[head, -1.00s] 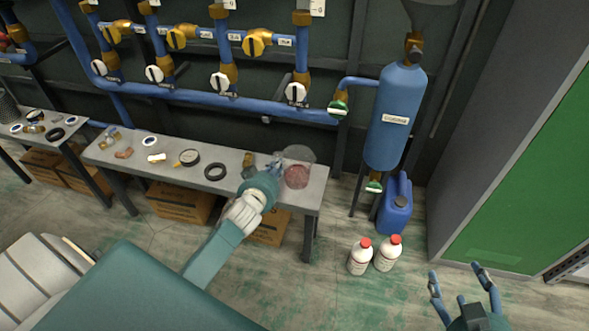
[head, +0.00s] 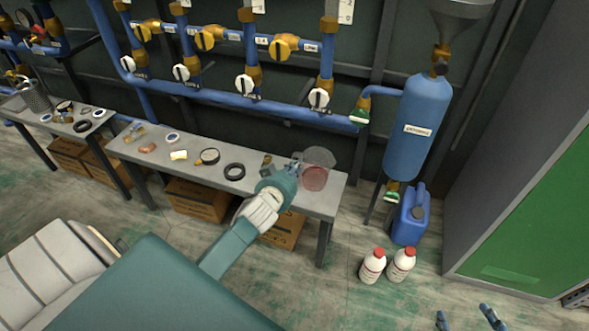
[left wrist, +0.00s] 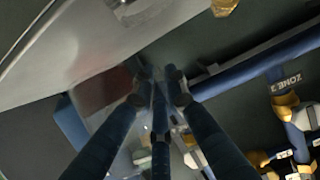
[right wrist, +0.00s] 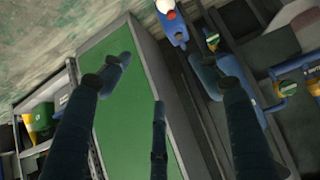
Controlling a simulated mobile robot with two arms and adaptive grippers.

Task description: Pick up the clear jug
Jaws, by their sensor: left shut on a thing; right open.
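The clear jug (head: 316,178) has reddish contents at its bottom and appears upright at the right end of the grey workbench (head: 325,202). My left gripper (head: 296,169) reaches over the bench and is shut on the jug's left side. In the left wrist view, the jug's reddish part (left wrist: 100,90) lies left of the closed fingertips (left wrist: 160,74); the exact contact is hard to make out. I cannot tell any gap under the jug. My right gripper (right wrist: 162,68) is open and empty; only its fingertips show at the head view's bottom edge.
A black ring (head: 235,171), a gauge (head: 208,156) and small fittings lie left on the bench. Blue pipes with valves run behind it. A blue tank (head: 417,130), a blue canister (head: 410,215), two white bottles (head: 373,266) and a green-fronted cabinet (head: 540,210) stand right.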

